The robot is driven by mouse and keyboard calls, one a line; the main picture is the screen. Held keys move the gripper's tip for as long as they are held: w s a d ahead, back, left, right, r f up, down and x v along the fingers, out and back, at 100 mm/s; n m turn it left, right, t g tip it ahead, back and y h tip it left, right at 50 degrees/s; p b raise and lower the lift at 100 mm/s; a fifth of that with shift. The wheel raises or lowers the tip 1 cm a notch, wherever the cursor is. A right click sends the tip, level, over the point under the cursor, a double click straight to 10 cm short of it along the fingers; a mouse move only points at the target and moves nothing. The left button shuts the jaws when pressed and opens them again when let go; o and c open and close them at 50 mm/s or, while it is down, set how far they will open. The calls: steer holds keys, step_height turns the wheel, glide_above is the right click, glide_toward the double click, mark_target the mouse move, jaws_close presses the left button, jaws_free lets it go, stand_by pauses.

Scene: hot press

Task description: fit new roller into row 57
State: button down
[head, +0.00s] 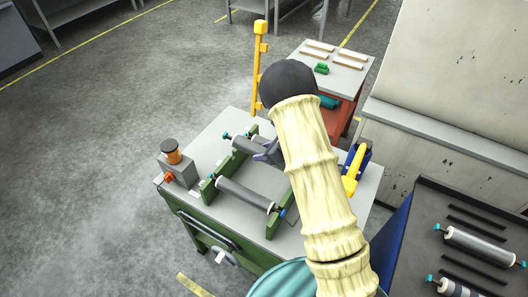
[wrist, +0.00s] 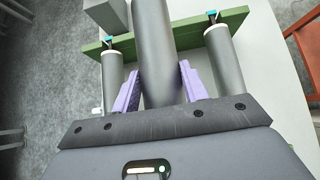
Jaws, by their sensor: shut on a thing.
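My gripper (wrist: 158,88) has purple fingers closed on either side of a grey roller (wrist: 155,45), which points away from the wrist and passes over the green rail (wrist: 180,37). The roller's far end is out of the wrist view. A front roller (head: 245,193) lies across the green frame (head: 283,212); it is on the left in the wrist view (wrist: 112,82). Another roller (wrist: 225,62) is on the right there, its end at the rail. In the head view my arm hides much of the gripper (head: 266,153) and the frame's back right. No row number is readable.
A dark rack (head: 440,205) at lower right holds more rollers (head: 480,246). A yellow post (head: 259,75) rises behind.

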steer(key=shift+s+r, duration=0.1)
steer(key=shift+r, duration=0.05)
step_height(320, 180, down, 7)
steer(key=b, duration=0.4)
stand_by(0.5)
steer(key=shift+d+b, duration=0.1)
steer(key=shift+b, duration=0.9)
stand_by(1.1)
steer(key=shift+s+f+b, duration=0.1)
steer(key=shift+f+b, duration=1.3)
steer(key=shift+b, duration=0.5)
stand_by(1.3)
steer(key=c, duration=0.7)
jaws_free()
